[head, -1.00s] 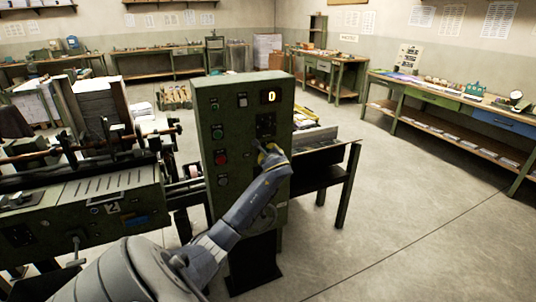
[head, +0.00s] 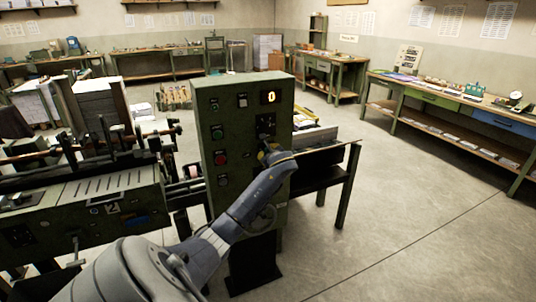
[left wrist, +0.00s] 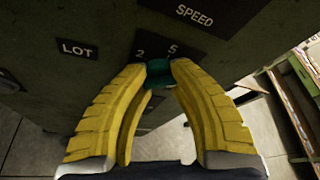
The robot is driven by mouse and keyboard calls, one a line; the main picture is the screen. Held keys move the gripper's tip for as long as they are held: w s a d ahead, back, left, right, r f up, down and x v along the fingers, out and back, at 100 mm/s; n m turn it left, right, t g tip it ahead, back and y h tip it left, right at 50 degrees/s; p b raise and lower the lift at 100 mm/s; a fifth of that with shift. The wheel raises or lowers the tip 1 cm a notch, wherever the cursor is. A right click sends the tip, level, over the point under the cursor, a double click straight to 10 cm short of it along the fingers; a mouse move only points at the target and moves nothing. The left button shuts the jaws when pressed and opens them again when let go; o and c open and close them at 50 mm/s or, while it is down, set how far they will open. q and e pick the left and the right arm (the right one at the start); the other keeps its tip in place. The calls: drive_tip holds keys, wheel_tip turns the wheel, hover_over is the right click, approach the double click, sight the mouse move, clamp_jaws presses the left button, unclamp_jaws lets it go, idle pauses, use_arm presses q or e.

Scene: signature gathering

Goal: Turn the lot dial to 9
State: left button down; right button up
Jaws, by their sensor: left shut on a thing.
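The green control cabinet (head: 241,125) stands in the middle of the head view, with a lit display (head: 270,97) reading 0. My left gripper (head: 265,153) is at the right side of its front face and hides the lot dial there. In the left wrist view, the yellow fingers of my left gripper (left wrist: 158,80) are closed around a small teal knob (left wrist: 158,68), the lot dial. The LOT label (left wrist: 77,48) is left of it. The marks 2 and 5 show above the knob; its pointer is hidden. My right gripper is not in view.
A SPEED label (left wrist: 195,16) lies above the knob. A red button (head: 220,158) and a green button (head: 218,133) sit left of my gripper. Open floor (head: 400,215) lies to the right.

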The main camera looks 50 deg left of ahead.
use_arm(q)
drive_tip(key=c, duration=1.2)
unclamp_jaws()
drive_tip(key=shift+w+d+f, duration=0.15)
drive_tip(key=shift+w+f, duration=0.05)
drive_tip(key=shift+c, duration=0.2)
drive_tip(key=shift+o, duration=1.4)
drive_tip(key=shift+s+r, duration=0.1)
drive_tip(key=shift+s, duration=0.05)
drive_tip(key=v, duration=1.1)
drive_tip(key=shift+s+d+r, duration=0.15)
drive_tip(key=shift+s+d, duration=0.05)
drive_tip(key=shift+d, duration=0.1)
